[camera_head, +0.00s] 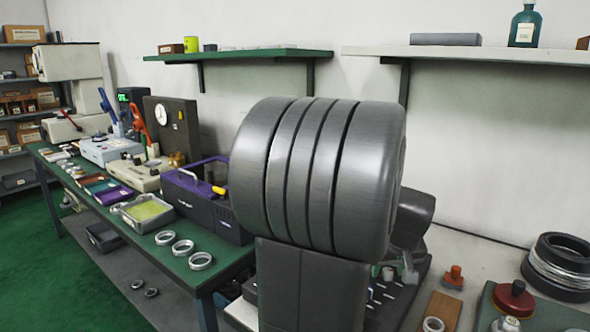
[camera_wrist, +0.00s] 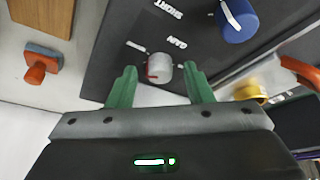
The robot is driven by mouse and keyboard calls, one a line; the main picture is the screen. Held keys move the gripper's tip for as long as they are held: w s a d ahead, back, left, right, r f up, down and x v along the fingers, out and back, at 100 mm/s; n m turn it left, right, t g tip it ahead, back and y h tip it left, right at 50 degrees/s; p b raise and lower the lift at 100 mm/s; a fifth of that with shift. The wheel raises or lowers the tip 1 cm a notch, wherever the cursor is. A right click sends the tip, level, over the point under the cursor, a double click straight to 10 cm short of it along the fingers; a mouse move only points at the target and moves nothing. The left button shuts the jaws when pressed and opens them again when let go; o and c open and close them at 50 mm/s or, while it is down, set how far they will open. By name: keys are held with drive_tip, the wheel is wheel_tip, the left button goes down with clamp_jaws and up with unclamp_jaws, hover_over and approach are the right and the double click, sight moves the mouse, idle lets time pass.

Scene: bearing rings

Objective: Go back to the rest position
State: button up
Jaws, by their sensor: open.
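My gripper (camera_wrist: 162,74) shows in the wrist view with its two green fingers apart. A light grey knob (camera_wrist: 159,68) with a red mark appears between the fingertips. The knob is on a dark panel (camera_wrist: 110,55) with white lettering; one label reads GAIN, upside down. I cannot tell whether the fingers touch the knob, but a gap shows on each side. In the head view, my large grey arm links fill the middle and hide most of the gripper and panel.
A blue knob (camera_wrist: 237,20) is on the same panel. An orange part (camera_wrist: 40,65) lies to the left. In the head view, a green bench (camera_head: 155,250) with rings and instruments stands left, a green shelf (camera_head: 240,54) and white shelf (camera_head: 470,54) above, and a dark coil (camera_head: 560,265) right.

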drive_tip(key=n+y+b, duration=0.1)
drive_tip(key=n, duration=0.2)
drive_tip(key=shift+d+n, duration=0.15)
drive_tip(key=shift+n, duration=0.15)
drive_tip(key=shift+s+d+r+y, duration=0.15)
drive_tip(key=shift+s+r, duration=0.2)
drive_tip(key=shift+r, duration=0.4)
drive_tip(key=shift+s+a+r+y, duration=0.15)
drive_tip(key=shift+s+r, duration=0.15)
drive_tip(key=shift+r, duration=0.45)
drive_tip(key=shift+d+p, duration=0.1)
drive_tip(key=shift+p, duration=0.2)
